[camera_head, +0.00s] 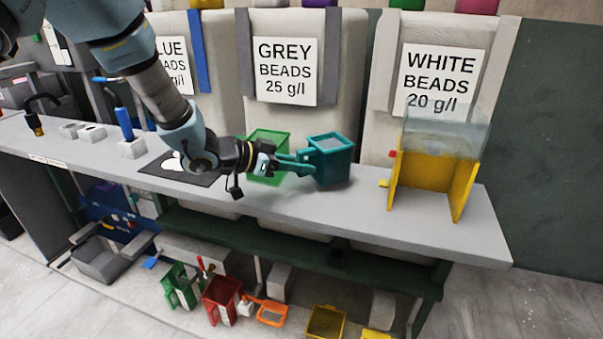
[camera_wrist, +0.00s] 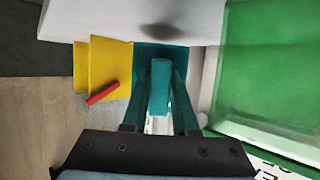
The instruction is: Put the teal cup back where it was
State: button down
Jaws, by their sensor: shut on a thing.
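The teal cup (camera_head: 332,160) is a square-sided cup above or on the grey counter, right of centre in the head view; whether its base touches the counter I cannot tell. It looks close to upright, with pale grey contents in its top. My gripper (camera_head: 303,164) comes from the left and is shut on its handle. In the wrist view the teal handle (camera_wrist: 160,88) sits between the two fingers of my gripper (camera_wrist: 160,100), and the cup's body (camera_wrist: 148,53) shows behind it, partly hidden.
A green cup (camera_head: 268,145) stands just left of the teal one; its wall fills the right of the wrist view (camera_wrist: 265,70). A yellow stand (camera_head: 462,190) with a clear box (camera_head: 450,130) is to the right. The counter (camera_head: 375,205) is bare between. Bead bags stand behind.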

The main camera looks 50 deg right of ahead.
jog(key=shift+f, duration=1.15)
jog(key=shift+f, duration=0.15)
jog(key=c, duration=1)
grip_release()
jog(key=shift+w+a+r, duration=0.15)
jog(key=shift+a+r, duration=0.05)
jog(key=shift+r, duration=0.05)
jog(key=b+v, duration=0.1)
jog(key=v, duration=1)
jog(key=shift+a+r, duration=0.2)
jog(key=shift+a, duration=0.05)
jog(key=shift+w, duration=0.1)
